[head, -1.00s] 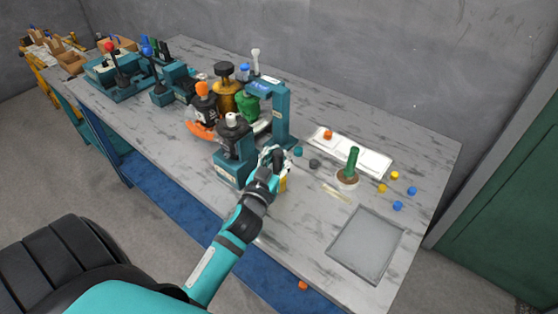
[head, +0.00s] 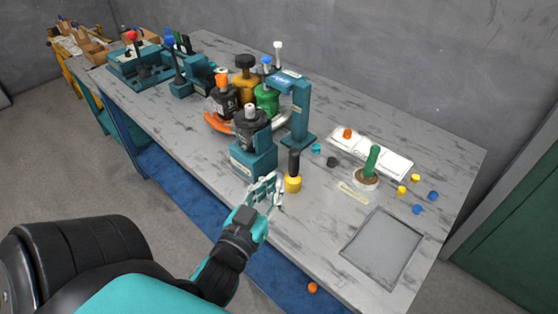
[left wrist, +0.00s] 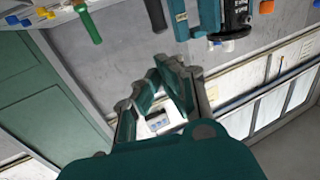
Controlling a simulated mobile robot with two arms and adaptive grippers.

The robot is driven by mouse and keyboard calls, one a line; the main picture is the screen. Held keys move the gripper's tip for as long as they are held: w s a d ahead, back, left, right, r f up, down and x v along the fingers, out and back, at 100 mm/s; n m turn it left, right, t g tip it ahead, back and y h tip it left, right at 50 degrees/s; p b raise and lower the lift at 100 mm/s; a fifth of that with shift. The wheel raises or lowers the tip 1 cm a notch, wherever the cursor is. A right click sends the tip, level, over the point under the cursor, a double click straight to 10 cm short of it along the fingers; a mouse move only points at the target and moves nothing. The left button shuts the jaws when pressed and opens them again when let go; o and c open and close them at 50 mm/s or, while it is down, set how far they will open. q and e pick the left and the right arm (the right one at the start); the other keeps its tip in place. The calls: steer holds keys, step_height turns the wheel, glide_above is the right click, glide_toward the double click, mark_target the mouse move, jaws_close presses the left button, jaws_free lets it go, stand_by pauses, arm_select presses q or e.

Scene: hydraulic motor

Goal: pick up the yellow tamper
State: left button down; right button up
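The yellow tamper (head: 293,183) stands upright on the grey workbench (head: 330,225), with a black handle and a yellow base. It is right of the teal stand that holds a black motor (head: 252,130). My left gripper (head: 272,188) is beside it, to its lower left in the head view, apart from it and empty. In the left wrist view, a black handle that looks like the tamper's (left wrist: 157,14) shows at the top edge; its base is out of frame. The left fingers (left wrist: 158,72) show a gap between them. My right gripper is not in view.
A green-handled tool (head: 370,163) stands right of the tamper, before a white tray (head: 398,164). A teal press frame (head: 300,112) rises behind. Small coloured caps (head: 417,209) lie at the right. A flat grey plate (head: 382,248) lies near the front edge.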

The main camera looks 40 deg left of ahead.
arm_select(q)
steer(key=shift+s+r, duration=0.15)
steer(key=shift+s, duration=0.05)
steer(key=c, duration=2)
jaws_free()
steer(key=o, duration=1.6)
steer(key=shift+w, duration=0.1)
